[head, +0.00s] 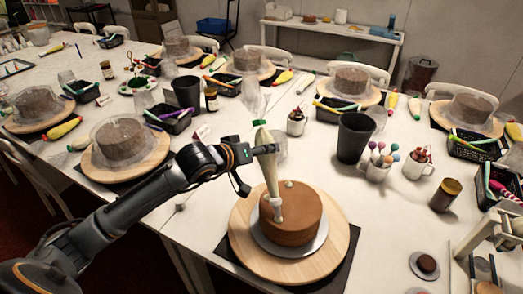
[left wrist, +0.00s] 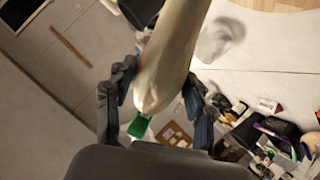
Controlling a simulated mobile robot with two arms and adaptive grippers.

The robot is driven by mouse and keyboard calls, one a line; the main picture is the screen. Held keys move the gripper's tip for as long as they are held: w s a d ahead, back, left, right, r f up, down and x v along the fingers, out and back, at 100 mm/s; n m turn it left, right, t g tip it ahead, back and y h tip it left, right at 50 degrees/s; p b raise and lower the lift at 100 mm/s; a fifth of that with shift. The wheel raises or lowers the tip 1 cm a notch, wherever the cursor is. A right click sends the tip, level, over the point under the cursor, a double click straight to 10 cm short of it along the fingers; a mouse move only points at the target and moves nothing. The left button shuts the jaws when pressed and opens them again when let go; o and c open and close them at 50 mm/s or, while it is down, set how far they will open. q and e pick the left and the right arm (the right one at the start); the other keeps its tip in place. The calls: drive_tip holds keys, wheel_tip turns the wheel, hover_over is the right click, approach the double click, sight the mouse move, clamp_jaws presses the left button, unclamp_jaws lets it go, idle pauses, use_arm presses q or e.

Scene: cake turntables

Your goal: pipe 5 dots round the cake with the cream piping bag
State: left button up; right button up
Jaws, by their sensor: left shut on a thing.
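The brown cake (head: 298,226) sits on a silver board (head: 262,246) on a round wooden turntable (head: 240,240). My left gripper (head: 262,150), above the cake's left side, is shut on the cream piping bag (head: 271,178). The bag hangs nearly upright, its narrow end down at the cake's left part; I cannot tell whether the tip touches. A small pale dot (head: 289,184) shows on the far part of the cake top. The bag hides part of the cake. In the left wrist view the bag (left wrist: 172,60) runs between my two fingers (left wrist: 155,110). My right gripper is not in view.
A dark cup (head: 354,138), a cup of coloured sticks (head: 379,160) and a brown jar (head: 445,195) stand behind and right of the cake. Other cakes under clear covers stand on turntables (head: 125,165) further back.

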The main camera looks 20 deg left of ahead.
sight(267, 140)
use_arm(q)
drive_tip(key=shift+r, duration=0.2)
drive_tip(key=shift+r, duration=1.4)
drive_tip(key=shift+w+d+p, duration=0.2)
drive_tip(key=shift+d+p, duration=0.05)
drive_tip(key=shift+p, duration=0.05)
drive_tip(key=w+d+f+p, duration=0.2)
drive_tip(key=w+d+f, duration=0.1)
drive_tip(key=d, duration=0.4)
drive_tip(key=shift+w+f, duration=0.2)
drive_tip(key=shift+f, duration=0.15)
